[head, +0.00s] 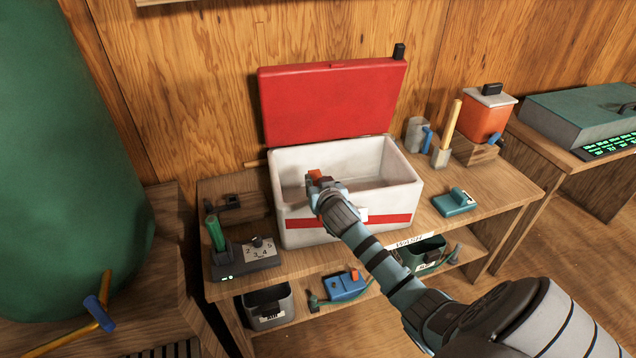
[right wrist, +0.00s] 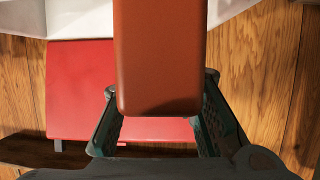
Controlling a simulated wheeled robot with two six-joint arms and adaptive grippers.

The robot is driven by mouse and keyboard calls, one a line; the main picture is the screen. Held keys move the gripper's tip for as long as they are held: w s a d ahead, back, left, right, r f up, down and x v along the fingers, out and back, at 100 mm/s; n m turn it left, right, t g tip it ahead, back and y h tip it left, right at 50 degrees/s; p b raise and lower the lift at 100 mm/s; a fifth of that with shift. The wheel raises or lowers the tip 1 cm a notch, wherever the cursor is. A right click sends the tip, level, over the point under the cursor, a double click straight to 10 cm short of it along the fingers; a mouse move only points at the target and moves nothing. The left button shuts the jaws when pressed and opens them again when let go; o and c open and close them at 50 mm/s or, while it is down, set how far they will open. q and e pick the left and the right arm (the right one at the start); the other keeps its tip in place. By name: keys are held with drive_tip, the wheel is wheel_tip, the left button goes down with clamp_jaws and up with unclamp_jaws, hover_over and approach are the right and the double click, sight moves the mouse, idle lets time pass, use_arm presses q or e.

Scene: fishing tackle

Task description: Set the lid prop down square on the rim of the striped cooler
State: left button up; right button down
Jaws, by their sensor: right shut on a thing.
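The striped cooler (head: 398,196) is white with a red band along its front and stands on the wooden bench. Its red lid (head: 333,100) is open and leans back; it also shows in the right wrist view (right wrist: 80,88). My right gripper (head: 320,184) is over the cooler's opening, near its front wall. It is shut on an orange-brown block, the lid prop (right wrist: 158,55), which sits between the two fingers. In the head view only a small orange end of the prop (head: 315,174) shows; my gripper hides the rest. I cannot tell whether it touches the rim. My left gripper is not in view.
A control box with a green handle (head: 245,258) stands left of the cooler. A teal device (head: 455,202), a grey mug (head: 416,134) and an orange canister (head: 484,120) stand to the right. Bins (head: 268,308) sit on the shelf below. A wood wall is behind.

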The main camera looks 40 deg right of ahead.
idle(0.5)
drive_tip(key=shift+f+b, duration=0.85)
drive_tip(key=shift+f, duration=0.75)
drive_tip(key=c, duration=1.2)
unclamp_jaws()
drive_tip(key=shift+s+r, duration=0.1)
drive_tip(key=v, duration=1.2)
drive_tip(key=shift+a, duration=0.1)
